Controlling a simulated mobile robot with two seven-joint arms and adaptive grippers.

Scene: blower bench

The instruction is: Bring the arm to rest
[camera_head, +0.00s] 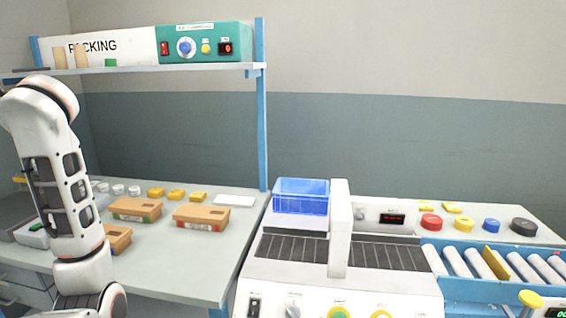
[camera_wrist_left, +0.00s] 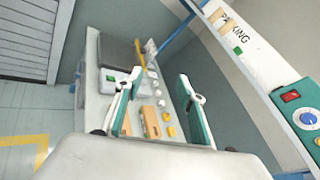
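My left arm (camera_head: 60,185), white with dark panels, stands at the left of the head view, in front of the packing bench (camera_head: 190,275). Its gripper does not show there. In the left wrist view my left gripper (camera_wrist_left: 160,76) has its two green-and-white fingers spread wide apart, with nothing held between them. The bench, seen at a tilt, lies beyond and below the fingers, apart from them. My right arm and right gripper are in neither view.
Brown boxes (camera_head: 201,216) and small yellow pieces (camera_head: 176,194) lie on the bench. Above it is a shelf (camera_head: 170,72) with a control panel (camera_head: 206,44). A roller conveyor (camera_head: 480,262) is at right.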

